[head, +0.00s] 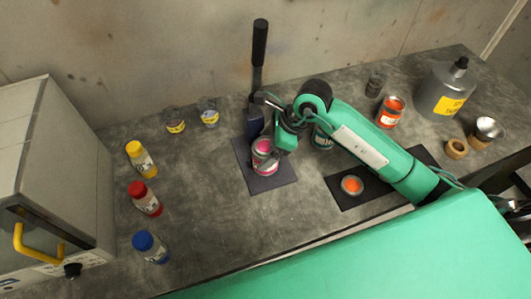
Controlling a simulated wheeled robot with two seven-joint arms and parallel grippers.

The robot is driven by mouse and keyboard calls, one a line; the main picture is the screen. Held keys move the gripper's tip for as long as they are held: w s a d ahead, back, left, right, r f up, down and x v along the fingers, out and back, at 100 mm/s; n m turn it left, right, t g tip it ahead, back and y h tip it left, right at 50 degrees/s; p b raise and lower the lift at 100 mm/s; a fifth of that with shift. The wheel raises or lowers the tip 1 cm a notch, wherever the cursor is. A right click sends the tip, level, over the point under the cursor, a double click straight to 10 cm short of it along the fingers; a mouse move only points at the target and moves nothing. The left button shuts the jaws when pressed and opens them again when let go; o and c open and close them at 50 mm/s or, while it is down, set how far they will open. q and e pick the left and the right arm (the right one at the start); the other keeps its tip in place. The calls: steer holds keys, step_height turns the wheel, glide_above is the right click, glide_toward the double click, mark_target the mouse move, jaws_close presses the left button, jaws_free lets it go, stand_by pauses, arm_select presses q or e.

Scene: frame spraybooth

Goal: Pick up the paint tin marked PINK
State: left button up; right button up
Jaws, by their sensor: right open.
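A small tin with pink on its top (264,158) stands on a dark square mat (272,182) near the middle of the bench. Its lettering is too small to read. My right arm reaches in from the right, and my right gripper (266,122) is open just behind and above the pink tin. Its fingers are small and partly hidden by the wrist, and I cannot tell whether they touch the tin. My left gripper is not in view.
A tall black handle (259,45) rises behind the gripper. Yellow (141,158), red (144,197) and blue (150,246) bottles stand left beside a grey cabinet (45,165). The front middle is clear.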

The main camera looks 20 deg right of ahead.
steer(key=shift+x, duration=1.3)
steer(key=c, duration=1.3)
steer(key=shift+r, duration=0.1)
steer(key=shift+r, duration=0.1)
